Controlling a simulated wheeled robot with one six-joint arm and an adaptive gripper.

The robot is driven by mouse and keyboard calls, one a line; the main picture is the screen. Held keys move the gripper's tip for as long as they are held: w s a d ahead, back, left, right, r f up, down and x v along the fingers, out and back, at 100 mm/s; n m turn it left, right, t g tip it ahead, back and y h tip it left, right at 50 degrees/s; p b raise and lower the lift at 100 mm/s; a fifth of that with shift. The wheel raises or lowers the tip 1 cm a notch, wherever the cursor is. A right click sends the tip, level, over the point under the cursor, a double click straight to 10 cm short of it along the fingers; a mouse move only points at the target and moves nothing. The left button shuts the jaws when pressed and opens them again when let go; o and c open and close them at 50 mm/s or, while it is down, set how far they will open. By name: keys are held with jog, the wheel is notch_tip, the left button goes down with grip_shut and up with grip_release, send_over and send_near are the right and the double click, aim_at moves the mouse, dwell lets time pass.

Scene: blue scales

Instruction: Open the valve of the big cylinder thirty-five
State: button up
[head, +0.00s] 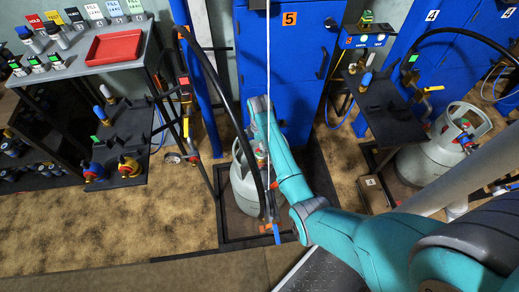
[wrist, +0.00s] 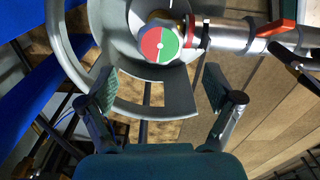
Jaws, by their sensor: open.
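A big grey cylinder (head: 243,190) stands upright in a floor tray below the blue bay marked 5; I cannot read a number on it. In the wrist view its round valve knob (wrist: 159,42), part red and part green, sits inside the grey collar ring (wrist: 75,55). My gripper (wrist: 160,90) is open, its two dark fingers apart over the near part of the collar, with the knob beyond the gap between them. The fingers hold nothing. In the head view my arm covers part of the cylinder and hides its valve and my gripper.
A metal connector (wrist: 232,37) with a red lever (wrist: 277,29) runs right from the valve. A black hose (head: 213,75) hangs down to the cylinder. Another grey cylinder (head: 428,165) stands right, by bay 4.

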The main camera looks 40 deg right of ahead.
notch_tip(320, 180, up, 6)
jog(key=shift+r, duration=0.25)
jog(key=shift+s, duration=0.15)
dwell(0.5)
